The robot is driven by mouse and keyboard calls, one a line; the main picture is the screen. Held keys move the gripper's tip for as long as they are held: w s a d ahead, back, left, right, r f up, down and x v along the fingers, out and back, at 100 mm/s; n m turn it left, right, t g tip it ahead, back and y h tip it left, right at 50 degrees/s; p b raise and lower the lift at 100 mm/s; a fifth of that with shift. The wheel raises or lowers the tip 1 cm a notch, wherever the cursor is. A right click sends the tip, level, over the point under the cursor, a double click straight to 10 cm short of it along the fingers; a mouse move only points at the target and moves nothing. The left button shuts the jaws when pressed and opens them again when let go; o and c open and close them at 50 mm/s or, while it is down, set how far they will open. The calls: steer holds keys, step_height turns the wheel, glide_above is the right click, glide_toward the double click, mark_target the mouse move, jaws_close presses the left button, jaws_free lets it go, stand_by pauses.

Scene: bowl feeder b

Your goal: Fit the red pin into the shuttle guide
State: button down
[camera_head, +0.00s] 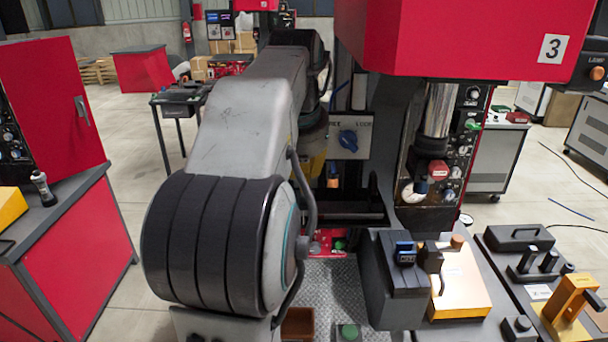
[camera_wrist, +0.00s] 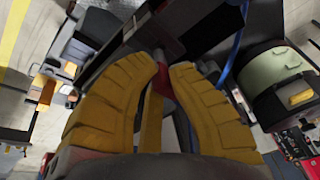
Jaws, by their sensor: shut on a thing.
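My gripper (camera_wrist: 164,72) shows in the wrist view as two thick yellow ribbed fingers, with the tips close together. A small red piece, the red pin (camera_wrist: 163,84), shows between the fingers near the tips. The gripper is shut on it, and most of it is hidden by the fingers. In the head view my arm covers most of the gripper, and the red pin cannot be made out. The shuttle guide cannot be told for sure in either view. A dark channel-like part lies just beyond the fingertips in the wrist view.
A red machine head marked 3 (camera_head: 465,38) hangs over a steel column (camera_head: 439,108). A panel with a blue knob (camera_head: 348,139) stands behind my arm. A dark box (camera_head: 393,278) and a gold block (camera_head: 462,285) stand at right. A red cabinet (camera_head: 75,235) stands at left.

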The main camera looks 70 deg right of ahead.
mark_target(304, 203)
steer(key=shift+f+b, duration=1.55)
steer(key=shift+f, duration=0.4)
steer(key=c, duration=1.2)
jaws_free()
steer(key=shift+v, duration=6)
steer(key=shift+r, duration=0.1)
